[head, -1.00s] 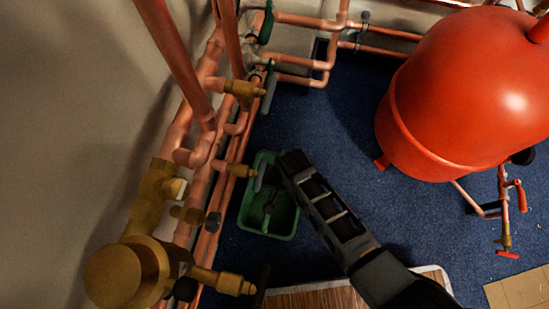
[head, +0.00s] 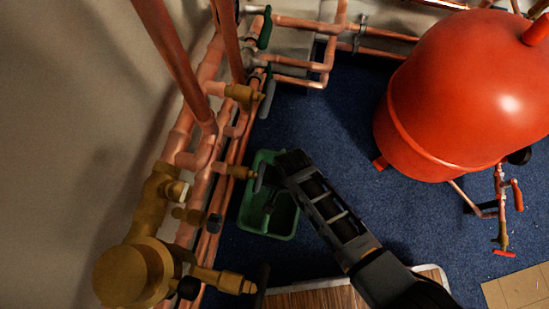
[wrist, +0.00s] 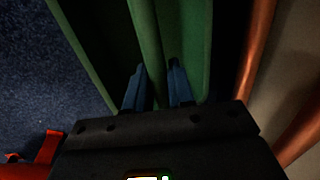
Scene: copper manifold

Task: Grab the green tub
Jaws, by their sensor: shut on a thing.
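The green tub (head: 269,233) stands on the blue carpet, close to the copper pipes along the wall. It is an open rectangular tub, with something dark inside that I cannot make out in the head view. My gripper (wrist: 157,85) is at the tub, with one finger on each side of a green wall of it (wrist: 146,35). The fingers are shut on that wall. In the head view my arm reaches in from the lower right and hides part of the tub's right side and the fingertips.
Copper pipes with brass valves (head: 240,172) run close along the tub's left. A large red tank (head: 450,100) stands at the right. A wooden board (head: 320,296) lies at the front. Blue carpet (head: 320,130) is clear between tub and tank.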

